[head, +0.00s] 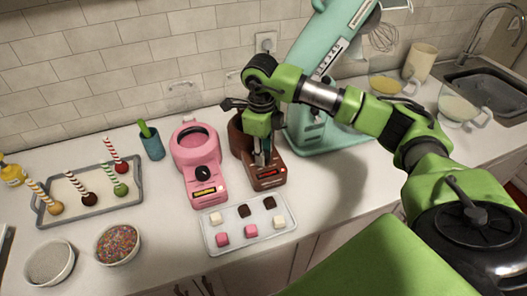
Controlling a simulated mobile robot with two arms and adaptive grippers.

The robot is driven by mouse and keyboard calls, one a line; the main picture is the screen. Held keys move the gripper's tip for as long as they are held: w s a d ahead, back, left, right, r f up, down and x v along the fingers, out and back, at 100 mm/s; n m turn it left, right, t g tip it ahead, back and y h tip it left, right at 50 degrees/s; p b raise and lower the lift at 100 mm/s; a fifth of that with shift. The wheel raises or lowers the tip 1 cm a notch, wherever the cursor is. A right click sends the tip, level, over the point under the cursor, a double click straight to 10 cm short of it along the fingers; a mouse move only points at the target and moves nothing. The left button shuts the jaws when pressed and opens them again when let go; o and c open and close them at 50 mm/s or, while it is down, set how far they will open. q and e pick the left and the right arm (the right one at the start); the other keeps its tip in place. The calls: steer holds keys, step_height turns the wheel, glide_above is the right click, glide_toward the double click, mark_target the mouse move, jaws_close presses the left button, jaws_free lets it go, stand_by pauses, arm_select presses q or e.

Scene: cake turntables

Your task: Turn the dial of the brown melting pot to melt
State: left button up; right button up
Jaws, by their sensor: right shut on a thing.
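The brown melting pot (268,182) stands on the counter just right of the pink melting pot (203,175). My right gripper (262,160) points down over the front of the brown pot and is shut at its dial, which the fingers hide. The dial's setting cannot be read. A small lit red display shows on the brown pot's front below the fingers. The pink pot has a black dial and a yellow label. My left gripper is not in view.
A tray of pink, white and brown cubes (207,246) lies in front of the pots. A mint stand mixer (310,130) stands close behind to the right. Cake pops on a grey tray (139,199) and two bowls (118,244) are at left.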

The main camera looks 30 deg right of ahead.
steer(key=o, duration=1.1)
steer(key=shift+r, duration=0.1)
steer(key=r, duration=1.2)
steer(key=shift+s+a, duration=0.2)
steer(key=shift+a, duration=0.15)
steer(key=shift+f, duration=0.1)
